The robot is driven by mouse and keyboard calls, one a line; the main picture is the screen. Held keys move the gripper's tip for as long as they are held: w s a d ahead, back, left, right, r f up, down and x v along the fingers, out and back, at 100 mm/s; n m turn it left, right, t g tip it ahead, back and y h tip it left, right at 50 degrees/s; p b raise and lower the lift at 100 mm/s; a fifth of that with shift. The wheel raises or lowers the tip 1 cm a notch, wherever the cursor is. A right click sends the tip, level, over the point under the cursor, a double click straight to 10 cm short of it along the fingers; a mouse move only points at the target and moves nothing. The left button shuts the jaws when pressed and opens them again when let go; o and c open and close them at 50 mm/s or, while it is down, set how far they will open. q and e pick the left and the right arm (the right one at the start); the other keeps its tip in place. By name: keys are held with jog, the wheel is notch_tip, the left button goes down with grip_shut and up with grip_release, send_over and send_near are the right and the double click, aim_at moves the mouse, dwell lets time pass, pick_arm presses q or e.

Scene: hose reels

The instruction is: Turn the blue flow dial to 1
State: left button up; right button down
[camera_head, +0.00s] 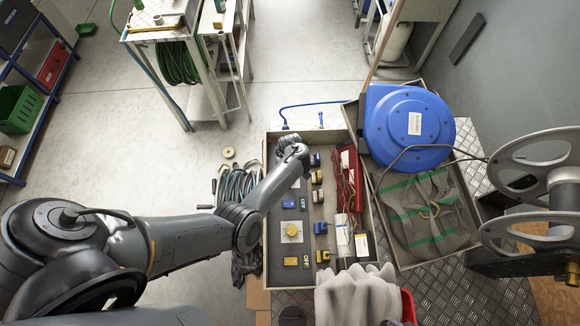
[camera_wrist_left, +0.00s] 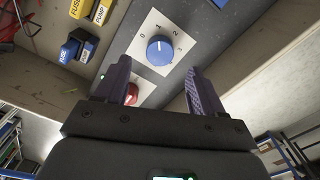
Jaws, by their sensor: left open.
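The blue flow dial (camera_wrist_left: 160,50) is a round knob on a white square plate marked with numbers, 0 and 2 among them. A pale mark shows on its face, but I cannot tell exactly which number it points to. My left gripper (camera_wrist_left: 157,88) is open, with its two purple fingers apart. In the left wrist view the dial shows beyond and between the fingertips, with no visible contact. In the head view my left arm (camera_head: 275,185) reaches over the panel, and its wrist hides the dial and fingers. My right gripper is not in view.
A red knob (camera_wrist_left: 132,94) sits close by the left finger. Yellow and blue labelled blocks (camera_wrist_left: 83,8) line the panel. In the head view, a yellow knob (camera_head: 292,230) is lower on the panel, and a blue hose reel (camera_head: 408,128) stands to the right.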

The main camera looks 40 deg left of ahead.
pick_arm(q)
jog(key=shift+r+p, duration=0.6)
jog(key=shift+r, duration=1.75)
